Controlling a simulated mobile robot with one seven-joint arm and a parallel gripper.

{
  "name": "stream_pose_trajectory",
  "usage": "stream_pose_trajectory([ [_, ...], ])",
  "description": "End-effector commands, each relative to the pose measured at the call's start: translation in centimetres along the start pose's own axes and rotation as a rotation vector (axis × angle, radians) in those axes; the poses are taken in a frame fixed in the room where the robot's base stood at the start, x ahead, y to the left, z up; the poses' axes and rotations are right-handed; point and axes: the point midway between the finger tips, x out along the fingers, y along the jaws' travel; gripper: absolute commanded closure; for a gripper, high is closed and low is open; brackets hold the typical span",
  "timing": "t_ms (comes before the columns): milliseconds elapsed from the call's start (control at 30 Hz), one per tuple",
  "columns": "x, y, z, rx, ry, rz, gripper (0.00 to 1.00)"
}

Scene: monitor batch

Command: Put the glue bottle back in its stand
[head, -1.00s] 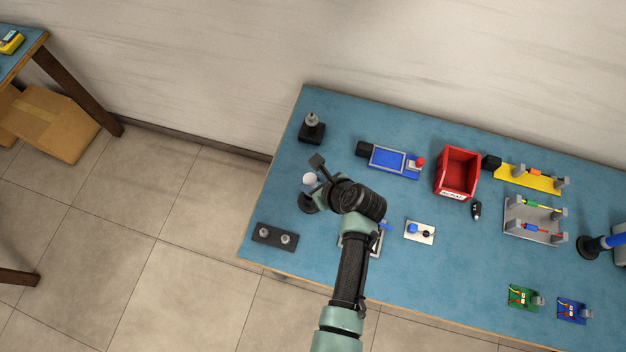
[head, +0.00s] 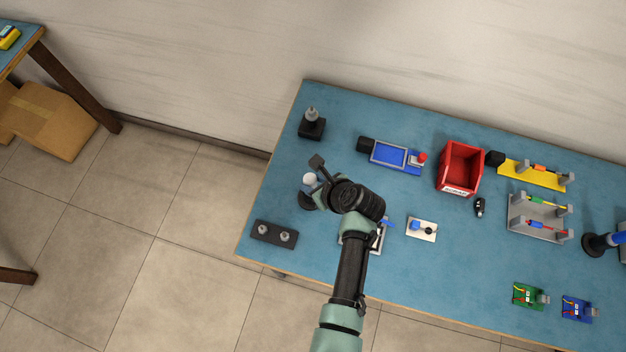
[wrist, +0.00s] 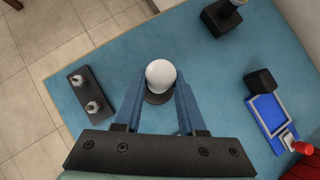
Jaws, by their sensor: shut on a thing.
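A white, round-topped thing, which I take to be the glue bottle (wrist: 161,75), is between the two blue fingers of my gripper (wrist: 160,88) in the wrist view. My gripper is shut on it. A dark round base (wrist: 157,97), likely the stand, shows directly under it.
A black block with a grey nozzle-like piece (head: 312,127) stands behind. A dark plate with two metal knobs (head: 274,234) lies at the front left. A blue-screened device (head: 390,156) and red bin (head: 460,168) are to the right. Bare blue table (head: 278,190) lies left of the base.

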Motion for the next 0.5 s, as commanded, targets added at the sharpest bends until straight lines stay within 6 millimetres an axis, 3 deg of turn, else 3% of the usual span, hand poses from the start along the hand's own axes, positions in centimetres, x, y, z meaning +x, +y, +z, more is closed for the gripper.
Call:
stream_pose_trajectory([
  [500, 0.29, -0.02, -0.2, 0.0, 0.0, 0.0, 1.0],
])
